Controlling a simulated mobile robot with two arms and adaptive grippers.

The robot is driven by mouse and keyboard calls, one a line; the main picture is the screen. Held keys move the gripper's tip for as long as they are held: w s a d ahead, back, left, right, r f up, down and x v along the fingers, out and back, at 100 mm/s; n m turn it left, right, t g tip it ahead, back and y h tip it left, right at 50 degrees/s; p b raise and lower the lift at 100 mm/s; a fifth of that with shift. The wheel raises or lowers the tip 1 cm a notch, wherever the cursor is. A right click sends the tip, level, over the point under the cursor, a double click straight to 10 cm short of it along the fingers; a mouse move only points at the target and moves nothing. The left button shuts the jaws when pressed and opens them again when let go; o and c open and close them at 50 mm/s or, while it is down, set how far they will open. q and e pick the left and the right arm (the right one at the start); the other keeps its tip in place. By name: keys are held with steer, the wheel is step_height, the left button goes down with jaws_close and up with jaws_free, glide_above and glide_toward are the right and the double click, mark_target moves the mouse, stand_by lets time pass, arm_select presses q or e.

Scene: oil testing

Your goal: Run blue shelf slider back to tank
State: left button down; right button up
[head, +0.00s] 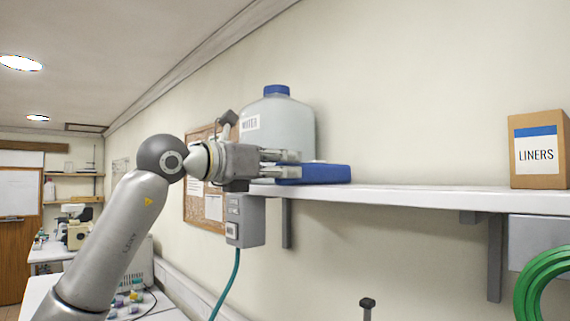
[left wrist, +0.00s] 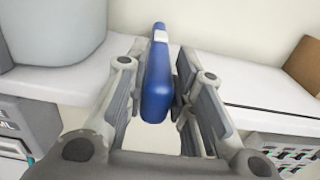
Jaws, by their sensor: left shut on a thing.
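The blue slider (head: 325,173) is a flat blue block on the white shelf (head: 420,194), just right of the water tank (head: 290,125). The tank is a large translucent jug with a blue cap and a WATER label. My left gripper (head: 290,164) reaches in from the left, in front of the tank, and is shut on the slider's near end. In the left wrist view the slider (left wrist: 158,80) lies between the two fingers, with a small white patch towards its far end. The tank (left wrist: 50,35) stands to its left there. My right gripper is not in view.
A LINERS box (head: 539,150) stands at the shelf's right end, with bare shelf between it and the slider. A grey box (head: 245,220) with a green hose hangs below the shelf's left end. A coiled green hose (head: 530,290) is at lower right.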

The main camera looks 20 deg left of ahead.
arm_select(q)
steer(key=shift+a+r, duration=0.15)
steer(key=c, duration=1.4)
jaws_free()
steer(key=shift+w, duration=0.1)
steer(key=shift+o, duration=0.8)
steer(key=shift+w+a, duration=0.1)
steer(key=shift+a, duration=0.1)
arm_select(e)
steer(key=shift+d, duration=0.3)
arm_select(q)
steer(key=shift+d, duration=0.1)
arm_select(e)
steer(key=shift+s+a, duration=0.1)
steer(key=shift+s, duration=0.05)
arm_select(q)
steer(key=shift+s, duration=0.45)
steer(key=v, duration=1.1)
steer(key=shift+a, duration=0.35)
